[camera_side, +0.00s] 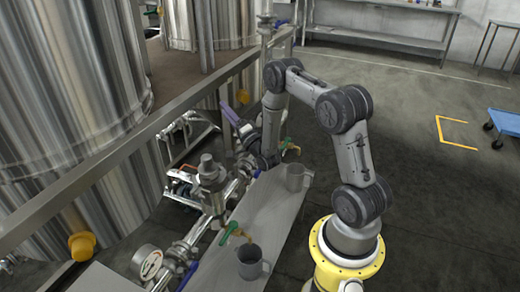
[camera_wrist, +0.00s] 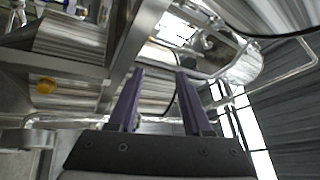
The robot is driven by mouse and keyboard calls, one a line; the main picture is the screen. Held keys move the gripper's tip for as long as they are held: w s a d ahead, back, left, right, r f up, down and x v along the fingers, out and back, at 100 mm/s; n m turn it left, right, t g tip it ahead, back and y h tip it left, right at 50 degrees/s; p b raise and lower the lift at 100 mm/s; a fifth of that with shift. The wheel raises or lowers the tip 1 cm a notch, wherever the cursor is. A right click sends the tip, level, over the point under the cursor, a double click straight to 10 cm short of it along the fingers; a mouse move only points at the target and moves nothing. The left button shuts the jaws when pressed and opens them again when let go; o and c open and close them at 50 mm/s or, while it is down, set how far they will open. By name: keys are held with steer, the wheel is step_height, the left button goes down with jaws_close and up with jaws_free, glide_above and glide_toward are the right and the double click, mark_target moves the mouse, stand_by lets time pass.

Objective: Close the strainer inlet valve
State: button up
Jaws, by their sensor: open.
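My gripper (camera_side: 233,117) is above the pipework in the side view, its purple fingers pointing up and left. In the wrist view my gripper (camera_wrist: 160,74) is open, with nothing between its fingers. Metal pipework with a strainer-like body (camera_side: 211,185) runs along the tank frame. Another green handle (camera_side: 285,143) is beyond my arm. I cannot tell which one is the strainer inlet valve. My gripper touches no handle that I can see.
A grey bench (camera_side: 245,215) holds a near mug (camera_side: 251,263) and a far mug (camera_side: 298,178). A pressure gauge (camera_side: 147,261) is at lower left. Large steel tanks (camera_side: 60,90) and a frame rail (camera_side: 130,140) stand at left. Open floor (camera_side: 430,210) lies at right.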

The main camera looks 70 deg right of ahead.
steer(key=s+d+f+m+g+h, duration=0.15)
steer(key=s+f+g, duration=0.25)
steer(key=s+f, duration=0.7)
steer(key=s+d+f+m+g+h, duration=0.1)
steer(key=s+d+f+m+g, duration=0.15)
steer(key=s+f, duration=0.85)
steer(key=shift+m+g, duration=0.3)
steer(key=shift+g, duration=0.05)
steer(key=f+x, duration=0.1)
steer(key=x, duration=0.4)
steer(key=w+a+f+x, duration=0.1)
steer(key=x, duration=0.4)
steer(key=a+f+x, duration=0.1)
steer(key=x, duration=0.4)
steer(key=shift+w+d, duration=0.3)
steer(key=shift+w, duration=0.3)
jaws_close()
